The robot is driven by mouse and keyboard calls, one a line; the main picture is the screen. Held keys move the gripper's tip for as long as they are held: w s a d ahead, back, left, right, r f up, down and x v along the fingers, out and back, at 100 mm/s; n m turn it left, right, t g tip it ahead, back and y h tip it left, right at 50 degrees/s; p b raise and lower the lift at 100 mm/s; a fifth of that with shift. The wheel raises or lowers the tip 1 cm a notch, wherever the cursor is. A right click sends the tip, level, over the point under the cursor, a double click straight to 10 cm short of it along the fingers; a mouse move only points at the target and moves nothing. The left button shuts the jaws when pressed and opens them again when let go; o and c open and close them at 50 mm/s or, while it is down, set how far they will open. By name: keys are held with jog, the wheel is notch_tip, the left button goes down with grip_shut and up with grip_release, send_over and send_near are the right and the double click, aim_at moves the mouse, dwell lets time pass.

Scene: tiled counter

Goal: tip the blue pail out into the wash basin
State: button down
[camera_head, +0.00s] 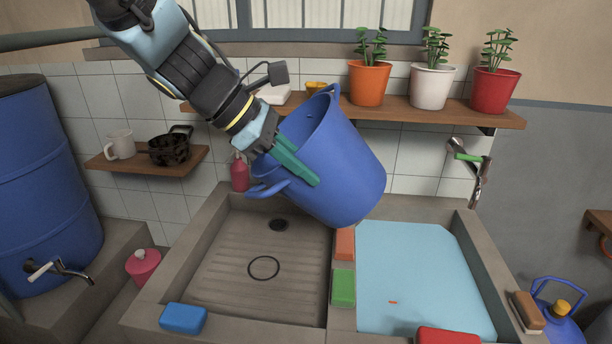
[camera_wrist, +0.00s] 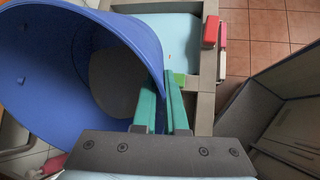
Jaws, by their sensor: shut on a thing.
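The blue pail (camera_head: 345,165) hangs tilted above the back of the concrete wash basin (camera_head: 215,260), its mouth toward the upper left. My gripper (camera_head: 298,165) is shut on the pail's wall near the rim. In the wrist view, the green fingers (camera_wrist: 162,105) pinch the wall of the pail (camera_wrist: 45,55). A greyish round area shows deep inside the pail; I cannot tell whether it is the bottom or contents. No stream is seen leaving it. The basin's left part has a ribbed floor, a dark drain hole (camera_head: 279,225) and a black ring (camera_head: 263,268).
The right part holds light blue water (camera_head: 415,265). A green sponge (camera_head: 343,288) and an orange block (camera_head: 345,244) lie on the divider. A blue sponge (camera_head: 183,318) sits on the front rim. A shelf (camera_head: 450,112) with flowerpots is behind the pail; a tap (camera_head: 470,158) is at right.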

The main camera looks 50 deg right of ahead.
aim_at(280, 183)
jog(key=shift+w+f+h+b, duration=0.1)
jog(key=shift+f+h+b, duration=0.25)
jog(key=shift+b, duration=0.85)
jog(key=g+b, duration=0.1)
jog(key=b, duration=0.1)
jog(key=h+b, duration=0.1)
jog(key=b, duration=0.2)
jog(key=shift+w+a+f+g, duration=0.2)
jog(key=shift+a+f+g, duration=0.05)
jog(key=shift+f+g, duration=0.15)
jog(key=shift+r, duration=0.25)
jog(key=shift+w+a+f+m+g+h+b, duration=0.25)
jog(key=shift+m+b, duration=0.65)
jog(key=shift+b, duration=1.4)
jog(key=shift+s+d+m+g+h+b, duration=0.1)
jog(key=shift+m+g+h+b, duration=0.6)
jog(key=shift+b, duration=1.6)
jog(key=shift+w+a+f+g+h+b, duration=0.2)
jog(key=shift+f+b, duration=0.15)
jog(key=shift+b, duration=0.85)
jog(key=shift+w+a+f+g+h+b, duration=0.1)
jog(key=shift+a+f+g+h+b, duration=0.2)
jog(key=shift+b, duration=0.85)
